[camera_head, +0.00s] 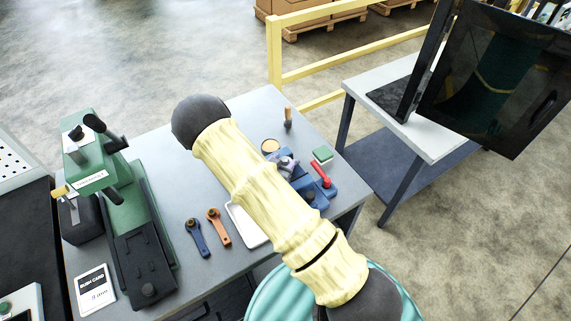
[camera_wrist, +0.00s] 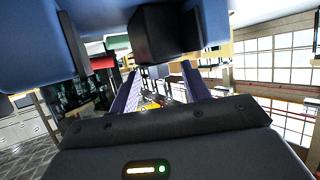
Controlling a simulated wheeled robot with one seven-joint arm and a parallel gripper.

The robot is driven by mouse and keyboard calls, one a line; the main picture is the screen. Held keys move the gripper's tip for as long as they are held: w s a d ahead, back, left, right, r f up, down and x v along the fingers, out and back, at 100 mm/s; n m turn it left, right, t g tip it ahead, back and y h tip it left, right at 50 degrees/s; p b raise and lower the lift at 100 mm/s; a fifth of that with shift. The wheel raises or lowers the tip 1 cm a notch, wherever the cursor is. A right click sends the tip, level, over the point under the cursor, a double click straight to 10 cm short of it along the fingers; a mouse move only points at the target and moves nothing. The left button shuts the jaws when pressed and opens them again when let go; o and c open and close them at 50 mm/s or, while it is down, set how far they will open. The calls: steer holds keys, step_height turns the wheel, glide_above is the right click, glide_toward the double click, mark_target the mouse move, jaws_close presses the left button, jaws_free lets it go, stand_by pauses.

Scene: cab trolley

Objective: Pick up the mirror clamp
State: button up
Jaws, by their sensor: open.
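No part in view can be surely told as the mirror clamp. A blue fixture (camera_head: 316,194) with a red handle (camera_head: 320,174) stands at the right of the grey table. A small grey-purple part (camera_head: 287,165) sits at its left end, partly behind my yellow-sleeved arm; I cannot tell what it is. In the wrist view my gripper (camera_wrist: 160,72) shows two purple fingers spread apart with nothing held between them. A dark block (camera_wrist: 165,34) is close above the fingertips, and large blue shapes fill the upper corners. In the head view my arm hides much of the table's middle.
A green press (camera_head: 100,180) stands on the left of the table (camera_head: 180,170). A blue wrench (camera_head: 197,238), an orange wrench (camera_head: 219,228) and a white tray (camera_head: 246,226) lie in front. A wooden-handled tool (camera_head: 288,117) and a green-topped box (camera_head: 322,155) are behind. A monitor stands right.

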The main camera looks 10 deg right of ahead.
stand_by(0.4)
jaws_close()
steer(key=shift+r, duration=0.1)
steer(key=shift+s+a+r+b, duration=0.3)
steer(key=shift+b, duration=0.05)
steer(key=r+b+v, duration=0.1)
steer(key=b+v, duration=0.2)
steer(key=v, duration=1.2)
steer(key=shift+w+d+r, duration=0.15)
steer(key=shift+d+r, duration=0.05)
steer(key=shift+d, duration=0.05)
